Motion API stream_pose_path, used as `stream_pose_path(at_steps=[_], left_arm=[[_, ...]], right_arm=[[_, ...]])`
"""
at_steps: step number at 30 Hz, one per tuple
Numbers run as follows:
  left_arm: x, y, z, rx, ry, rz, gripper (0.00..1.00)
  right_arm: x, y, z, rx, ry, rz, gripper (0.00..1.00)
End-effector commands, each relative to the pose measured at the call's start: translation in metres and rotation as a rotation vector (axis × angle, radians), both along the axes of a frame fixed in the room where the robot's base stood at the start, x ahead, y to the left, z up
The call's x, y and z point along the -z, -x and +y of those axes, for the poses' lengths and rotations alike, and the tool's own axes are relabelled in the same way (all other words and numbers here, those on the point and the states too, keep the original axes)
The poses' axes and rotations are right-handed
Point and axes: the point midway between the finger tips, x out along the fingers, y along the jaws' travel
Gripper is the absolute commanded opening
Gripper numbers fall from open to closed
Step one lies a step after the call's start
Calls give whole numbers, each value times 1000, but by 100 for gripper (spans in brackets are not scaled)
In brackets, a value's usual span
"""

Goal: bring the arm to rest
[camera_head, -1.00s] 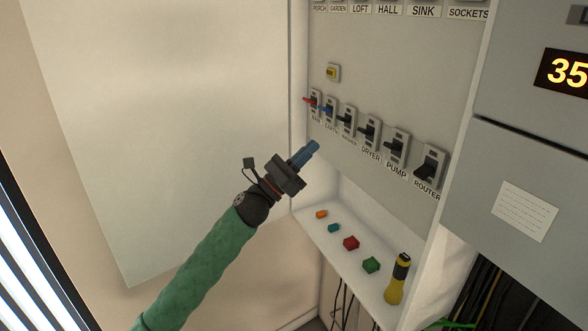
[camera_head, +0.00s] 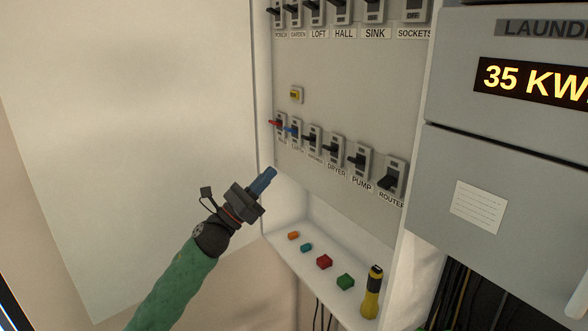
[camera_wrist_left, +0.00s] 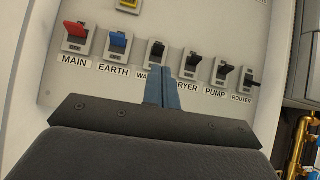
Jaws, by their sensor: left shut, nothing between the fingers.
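My left gripper (camera_head: 264,180) comes in from the lower left on its green-sleeved arm (camera_head: 172,290). Its blue fingers are shut with nothing between them. In the head view it is left of and below the lower row of switches, apart from them. In the left wrist view the shut fingers (camera_wrist_left: 162,92) point at the panel (camera_wrist_left: 60,30), overlapping the gap between the third switch and the DRYER switch (camera_wrist_left: 192,66). The red MAIN switch (camera_wrist_left: 76,34) and blue EARTH switch (camera_wrist_left: 117,42) show to the left. My right gripper is not in view.
A shelf (camera_head: 305,265) under the panel holds an orange block (camera_head: 293,236), a teal block (camera_head: 306,248), a red block (camera_head: 324,262), a green block (camera_head: 346,282) and a yellow flashlight (camera_head: 371,293). An open white door (camera_head: 140,130) stands left. A grey meter box (camera_head: 500,150) is at right.

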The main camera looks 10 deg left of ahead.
Motion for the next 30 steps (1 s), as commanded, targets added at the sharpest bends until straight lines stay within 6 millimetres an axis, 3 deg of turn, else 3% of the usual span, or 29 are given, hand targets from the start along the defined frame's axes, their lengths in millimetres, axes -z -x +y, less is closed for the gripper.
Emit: stream_pose_path(at_steps=[5, 10, 17, 20, 23, 30], left_arm=[[1, -10, 9, 65, 138, 140, 0], [9, -35, 37, 121, 438, 384, 0], [55, -81, 92, 163, 999, 724, 0], [90, -99, 112, 167, 1288, 848, 0], [144, -107, 124, 142, 1570, 959, 0], [278, -92, 126, 4, 2042, 1124, 0]], right_arm=[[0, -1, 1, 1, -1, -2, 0], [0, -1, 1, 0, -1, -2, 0], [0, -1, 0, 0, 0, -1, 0], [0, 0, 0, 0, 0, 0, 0], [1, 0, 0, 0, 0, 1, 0], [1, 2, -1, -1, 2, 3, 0]])
